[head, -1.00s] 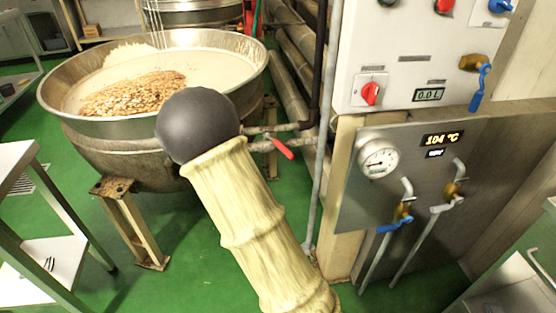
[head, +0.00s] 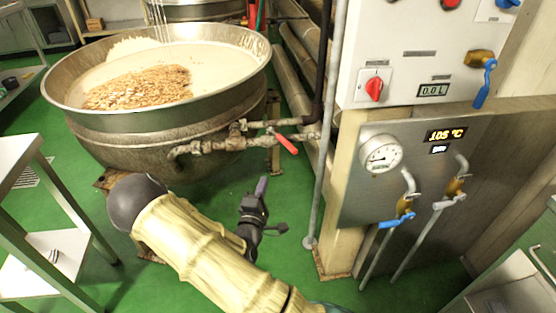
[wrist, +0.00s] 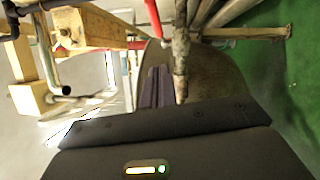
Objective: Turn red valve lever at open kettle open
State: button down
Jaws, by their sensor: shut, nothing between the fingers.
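The open kettle (head: 160,125) is a large steel bowl at the left of the head view, with pale liquid and a heap of nuts inside. The red valve lever (head: 287,144) sits on the pipe at its right side and slopes down to the right. My gripper (head: 262,185) is below and left of the lever in the head view, pointing up and apart from it. In the wrist view its purple fingers (wrist: 156,88) are together and empty. A red bar (wrist: 154,18) at the top there looks like the lever, beside a grey pipe (wrist: 181,55).
A control panel (head: 415,60) with a red knob and blue-handled valves stands at the right. A vertical pipe (head: 327,130) runs between it and the kettle. A white table (head: 18,150) is at the left. Green floor (head: 215,195) is open below the kettle.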

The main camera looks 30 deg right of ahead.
jog(key=b, duration=0.1)
send_near(281, 138)
jog(key=w+f, duration=0.1)
jog(key=w, duration=0.1)
jog(key=shift+w+d+r+b, duration=0.1)
jog(key=shift+d+r+b, duration=0.1)
jog(key=shift+d, duration=0.65)
jog(key=shift+w+d+r+b, duration=0.1)
jog(key=shift+d+b, duration=0.1)
jog(key=shift+d, duration=0.65)
jog(key=shift+a, duration=0.1)
